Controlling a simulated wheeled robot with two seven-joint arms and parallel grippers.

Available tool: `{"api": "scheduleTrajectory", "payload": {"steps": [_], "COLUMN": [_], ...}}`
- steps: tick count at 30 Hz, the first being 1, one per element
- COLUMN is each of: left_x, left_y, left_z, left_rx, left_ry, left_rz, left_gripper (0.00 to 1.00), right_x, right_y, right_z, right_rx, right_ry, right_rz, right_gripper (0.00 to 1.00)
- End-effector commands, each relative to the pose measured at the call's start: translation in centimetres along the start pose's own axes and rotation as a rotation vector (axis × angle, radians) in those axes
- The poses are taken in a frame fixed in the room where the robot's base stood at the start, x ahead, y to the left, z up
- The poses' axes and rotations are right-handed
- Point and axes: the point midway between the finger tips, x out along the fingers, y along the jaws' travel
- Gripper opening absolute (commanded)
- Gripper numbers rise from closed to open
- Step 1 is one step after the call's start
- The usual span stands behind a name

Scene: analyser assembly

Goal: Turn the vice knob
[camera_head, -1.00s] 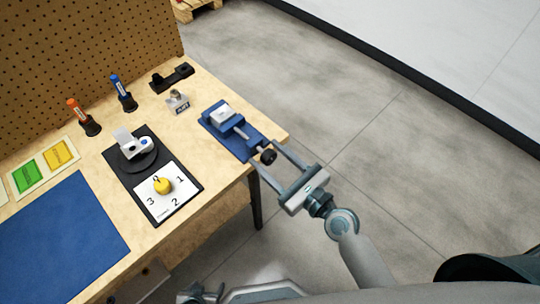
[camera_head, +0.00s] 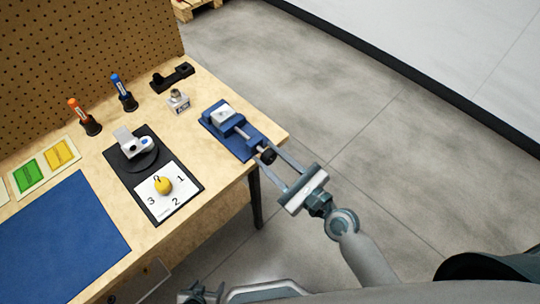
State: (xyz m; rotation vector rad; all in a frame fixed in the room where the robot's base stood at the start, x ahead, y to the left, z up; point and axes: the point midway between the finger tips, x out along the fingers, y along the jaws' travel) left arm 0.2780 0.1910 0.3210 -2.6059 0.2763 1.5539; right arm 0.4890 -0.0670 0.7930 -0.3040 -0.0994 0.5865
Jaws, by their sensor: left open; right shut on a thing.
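The blue vice (camera_head: 224,118) with a silver jaw block lies on its blue base near the right corner of the wooden table. Its screw points toward the right front edge and ends in a black knob (camera_head: 268,156). My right gripper (camera_head: 267,163) comes in from the lower right, with one long finger on each side of the knob, and is shut on it. The exact finger contact is too small to see. My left gripper (camera_head: 150,280) shows only partly at the bottom, low beside the table's front edge. It is open, apart from the vice.
On the table (camera_head: 205,150) stand a black dial board with a yellow knob (camera_head: 163,185), a small metal block (camera_head: 179,101), a black bracket (camera_head: 172,76), two screwdrivers (camera_head: 122,92) in holders and a blue mat (camera_head: 65,240). Open floor lies right of the table.

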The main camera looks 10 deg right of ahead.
Motion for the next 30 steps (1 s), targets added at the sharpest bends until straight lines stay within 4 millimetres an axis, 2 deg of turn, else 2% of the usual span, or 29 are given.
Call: {"api": "scheduleTrajectory", "payload": {"steps": [15, 30], "left_x": [0.0, 0.0], "left_y": [0.3, 0.4], "left_z": [-1.0, -0.5], "left_rx": [0.003, 0.002], "left_ry": [0.03, 0.027], "left_rz": [0.004, 0.005], "left_gripper": [0.68, 0.68], "right_x": [0.0, 0.1], "right_y": [-0.1, -0.1], "right_z": [0.1, 0.1], "right_rx": [-0.352, -0.417], "right_ry": [-0.014, -0.018], "right_rz": [-0.003, -0.005], "right_gripper": [0.1, 0.1]}}
